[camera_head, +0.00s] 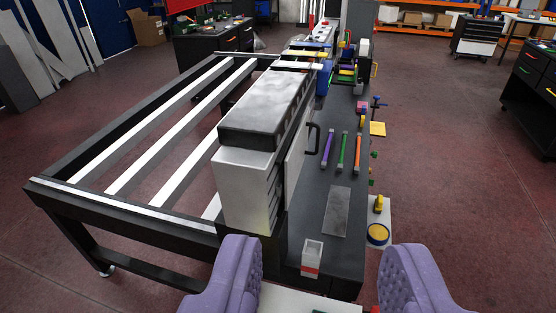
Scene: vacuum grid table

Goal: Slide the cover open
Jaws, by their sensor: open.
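A white upright panel (296,154) with a black bar handle (313,139) is on the right side of the long machine housing. It looks like the cover, though I cannot be sure. The housing has a dark grey, worn top block (268,108) and a white end box (243,187). My gripper (325,248) shows at the bottom of the picture as two purple padded fingers, wide apart and empty. It is nearer to me than the handle and touches nothing that I can see. How far the panel stands open is not clear.
A dark bench (310,245) right of the housing holds purple, green and orange bars, a grey plate (337,211) and a small cup (311,258). A black frame with white slats (150,165) fills the left.

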